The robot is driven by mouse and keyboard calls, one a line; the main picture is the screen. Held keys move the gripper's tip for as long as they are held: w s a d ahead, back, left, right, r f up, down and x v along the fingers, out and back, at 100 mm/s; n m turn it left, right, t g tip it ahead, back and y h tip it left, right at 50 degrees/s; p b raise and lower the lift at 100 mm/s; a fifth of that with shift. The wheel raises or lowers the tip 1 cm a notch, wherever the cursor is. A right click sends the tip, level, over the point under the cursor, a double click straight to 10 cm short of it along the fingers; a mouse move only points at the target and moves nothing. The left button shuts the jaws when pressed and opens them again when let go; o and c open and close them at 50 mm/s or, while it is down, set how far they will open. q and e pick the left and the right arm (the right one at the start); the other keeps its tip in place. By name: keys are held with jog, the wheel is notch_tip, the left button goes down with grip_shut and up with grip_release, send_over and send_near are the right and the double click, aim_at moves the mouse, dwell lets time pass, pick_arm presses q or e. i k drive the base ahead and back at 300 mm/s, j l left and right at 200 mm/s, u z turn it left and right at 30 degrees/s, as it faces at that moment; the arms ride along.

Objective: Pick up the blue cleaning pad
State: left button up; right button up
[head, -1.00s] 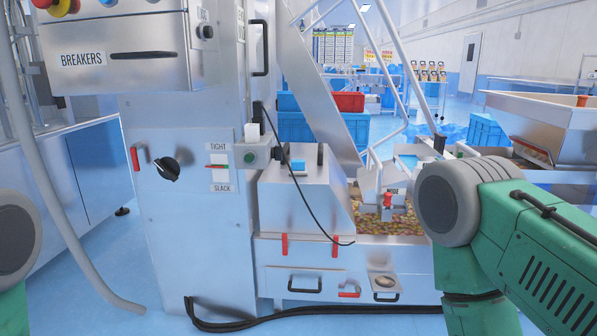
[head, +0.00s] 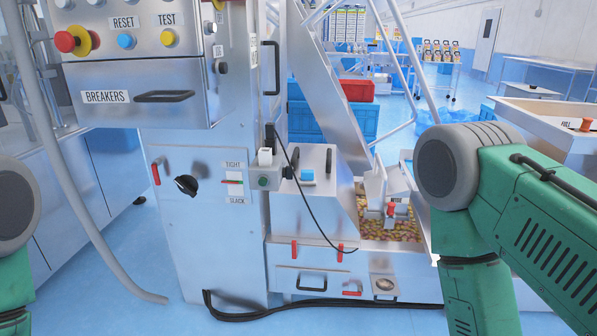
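A small blue block (head: 307,175) sits on top of the metal box-shaped cover on the machine's front; it looks like the blue cleaning pad, though it is too small to be sure. My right arm comes in from the right and my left arm shows only at the left edge. Neither gripper is in view, so I cannot see what they hold.
The metal cabinet (head: 215,245) carries a panel with an emergency stop (head: 70,41) and buttons. A black cable hangs in front of the cover (head: 300,215). A tray of snacks (head: 385,231) lies right of it. Blue floor (head: 140,270) is open at front left.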

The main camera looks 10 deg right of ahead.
aim_at(307, 177)
jog(key=i+l+u, duration=0.2)
jog(key=u, duration=0.2)
jog(key=i+l+u, duration=0.2)
jog(key=u, duration=0.2)
